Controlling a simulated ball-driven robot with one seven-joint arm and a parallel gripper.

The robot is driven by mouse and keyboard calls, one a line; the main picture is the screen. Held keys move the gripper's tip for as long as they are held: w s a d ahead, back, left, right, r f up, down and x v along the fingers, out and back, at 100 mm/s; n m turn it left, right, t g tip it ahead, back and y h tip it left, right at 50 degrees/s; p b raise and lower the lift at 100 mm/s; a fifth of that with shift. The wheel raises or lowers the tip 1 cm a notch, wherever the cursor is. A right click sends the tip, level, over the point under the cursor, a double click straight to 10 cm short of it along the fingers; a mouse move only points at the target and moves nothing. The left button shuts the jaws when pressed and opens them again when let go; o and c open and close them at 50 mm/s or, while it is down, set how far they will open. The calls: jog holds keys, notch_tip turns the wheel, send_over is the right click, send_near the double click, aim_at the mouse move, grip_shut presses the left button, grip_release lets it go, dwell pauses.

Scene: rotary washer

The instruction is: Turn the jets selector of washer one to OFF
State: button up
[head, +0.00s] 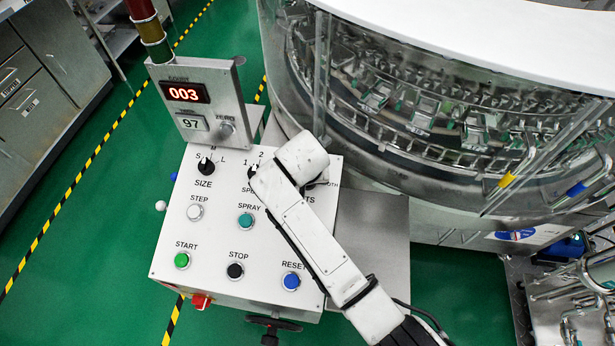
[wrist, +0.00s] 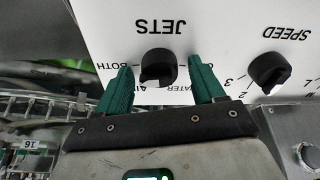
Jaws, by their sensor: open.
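The jets selector (wrist: 158,69) is a black rotary knob below the upside-down JETS label in the wrist view. My gripper (wrist: 163,75) is open, with one green finger on each side of the knob. There seems to be a small gap on both sides; contact cannot be made out. No OFF mark can be read, and the knob's setting is unclear. In the head view my arm covers the knob and most of its label on the white control panel (head: 215,255).
The panel also carries the size knob (head: 206,166), spray button (head: 245,220) and reset button (head: 291,281). A counter box (head: 205,100) stands behind the panel. The round washer (head: 430,110) is at the right.

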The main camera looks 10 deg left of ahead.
jog(key=shift+c, duration=0.2)
jog(key=c, duration=1)
